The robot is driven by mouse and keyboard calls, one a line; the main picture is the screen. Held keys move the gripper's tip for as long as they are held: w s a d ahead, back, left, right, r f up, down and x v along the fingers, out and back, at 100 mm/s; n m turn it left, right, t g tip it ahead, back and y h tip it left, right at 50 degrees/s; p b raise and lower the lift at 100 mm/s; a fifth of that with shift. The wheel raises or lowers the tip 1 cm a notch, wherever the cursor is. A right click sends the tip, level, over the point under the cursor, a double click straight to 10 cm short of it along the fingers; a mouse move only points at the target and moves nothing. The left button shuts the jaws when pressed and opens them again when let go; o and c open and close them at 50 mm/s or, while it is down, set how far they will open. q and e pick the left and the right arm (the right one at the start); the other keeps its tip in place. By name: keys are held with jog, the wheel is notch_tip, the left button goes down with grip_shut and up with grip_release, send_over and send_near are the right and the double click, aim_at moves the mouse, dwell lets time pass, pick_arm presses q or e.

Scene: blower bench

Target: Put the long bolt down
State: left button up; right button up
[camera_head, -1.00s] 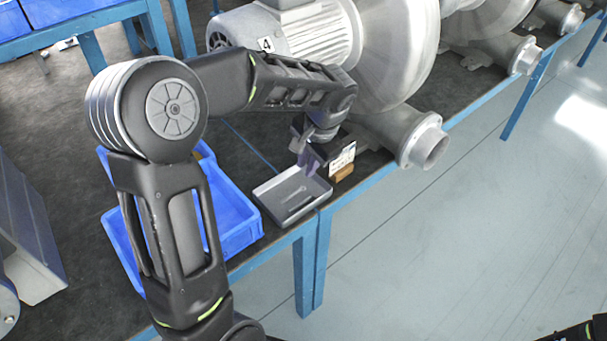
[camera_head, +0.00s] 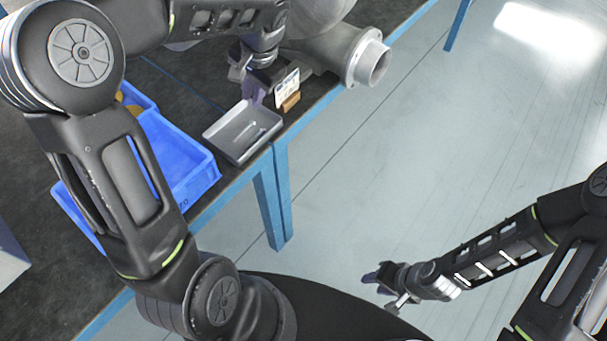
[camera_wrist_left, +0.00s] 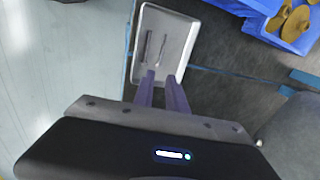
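A shallow grey metal tray (camera_head: 243,130) sits at the bench's front edge. A thin bolt-like piece (camera_head: 246,133) lies in it. In the left wrist view the tray (camera_wrist_left: 183,32) holds two narrow shapes side by side; the left one (camera_wrist_left: 148,45) is darker, and I cannot tell which is the long bolt. My left gripper (camera_head: 246,90) is just behind the tray, its purple fingers pointing over it. In the left wrist view the fingers (camera_wrist_left: 161,76) are apart with nothing visible between them. My right gripper (camera_head: 383,284) hangs over the floor, away from the bench; its finger gap is unclear.
A labelled dark box (camera_head: 286,84) and a small brown block (camera_head: 291,102) stand beside the tray. A blue bin (camera_head: 180,155) is left of it, with tan parts behind. A grey blower with a pipe flange (camera_head: 368,62) is at the back right. The floor at right is clear.

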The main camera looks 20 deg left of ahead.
pick_arm(q)
jog(key=s+d+f+h, duration=0.2)
jog(key=d+f, duration=0.6)
jog(key=f, duration=0.1)
jog(key=s+d+f+h, duration=0.3)
jog(key=d+f, duration=0.5)
jog(key=f, duration=0.2)
jog(key=s+d+f+n+h, duration=0.1)
jog(key=s+d+f+n, duration=0.1)
jog(key=s+d+f, duration=0.2)
jog(key=s+d+f+n+h, duration=0.1)
jog(key=s+d+f+n, duration=0.1)
jog(key=s+d+f, duration=0.3)
jog(key=s+f, duration=0.3)
jog(key=s, duration=0.3)
jog(key=shift+s+d+f+n, duration=0.2)
jog(key=shift+d+f+n, duration=0.1)
jog(key=shift+f+n, duration=0.1)
jog(key=shift+r, duration=0.15)
